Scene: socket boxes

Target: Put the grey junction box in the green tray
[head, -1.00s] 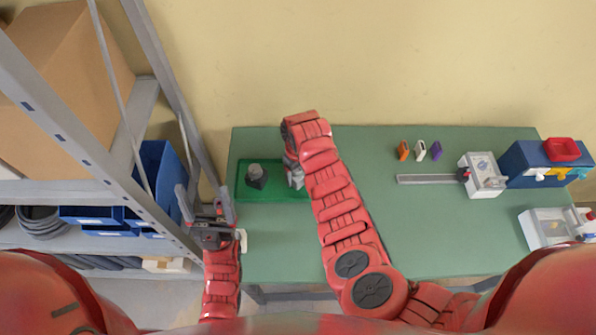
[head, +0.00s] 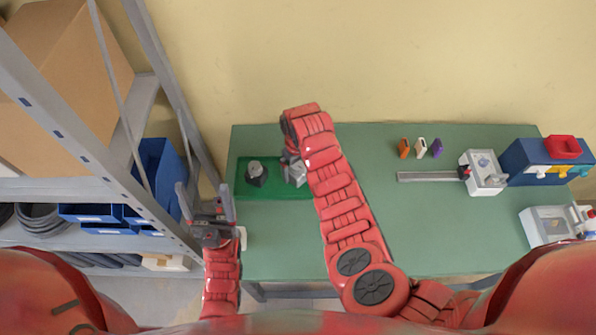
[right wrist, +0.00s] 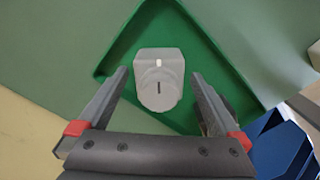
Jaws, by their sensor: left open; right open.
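The grey junction box (right wrist: 158,85) has a rounded, slotted front and stands inside the green tray (right wrist: 198,32), near the tray's right end as seen from the head. My right gripper (right wrist: 160,75) is open, with one finger on each side of the box and a gap beside it. In the head view the green tray (head: 275,191) lies on the table's left part, and the right gripper (head: 293,165) is over its right end, largely covering the box. My left gripper (head: 205,188) is open and empty, left of the tray.
A dark piece with a grey top (head: 256,174) stands in the tray's left half. Three small blocks (head: 421,146), a grey rail with a white fixture (head: 484,173), a blue box (head: 540,163) and a pale bin (head: 545,226) stand right. A shelf (head: 100,190) borders the left.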

